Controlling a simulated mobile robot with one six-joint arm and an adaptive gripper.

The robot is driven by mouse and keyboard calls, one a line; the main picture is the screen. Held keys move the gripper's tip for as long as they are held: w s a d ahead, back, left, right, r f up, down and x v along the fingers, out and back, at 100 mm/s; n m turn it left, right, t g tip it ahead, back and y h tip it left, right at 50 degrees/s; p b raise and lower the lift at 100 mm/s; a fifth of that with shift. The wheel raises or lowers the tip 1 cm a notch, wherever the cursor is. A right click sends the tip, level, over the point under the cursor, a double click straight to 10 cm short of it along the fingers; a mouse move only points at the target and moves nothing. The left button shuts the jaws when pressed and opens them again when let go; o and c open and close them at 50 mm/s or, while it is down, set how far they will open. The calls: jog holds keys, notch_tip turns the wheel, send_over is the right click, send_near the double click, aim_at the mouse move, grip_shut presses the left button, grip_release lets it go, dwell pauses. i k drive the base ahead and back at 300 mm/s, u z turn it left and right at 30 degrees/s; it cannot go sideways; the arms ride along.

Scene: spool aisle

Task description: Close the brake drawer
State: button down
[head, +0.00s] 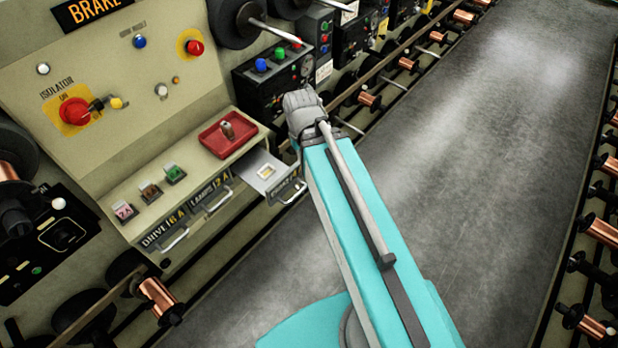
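The brake drawer (262,169) is the rightmost of three small drawers in the cream cabinet. It is pulled out, and a small pale square part with a yellowish middle shows inside. Its front label is only partly readable, and its handle (292,192) shows beside my teal arm link. The drive drawer (162,233) and the middle drawer (212,196) look shut. My arm rises from the bottom of the head view to a grey joint just right of and beyond the open drawer. I cannot make out gripper fingers.
A red tray (228,136) with a small brown part stands on the ledge above the drawers, with several fuse-like blocks to its left. A red isolator knob (75,111) projects from the panel. Copper spools line both sides. The grey floor (470,190) is clear.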

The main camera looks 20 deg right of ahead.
aim_at(268, 176)
jog(key=z, duration=0.55)
jog(key=k, duration=0.85)
jog(key=u, duration=1.45)
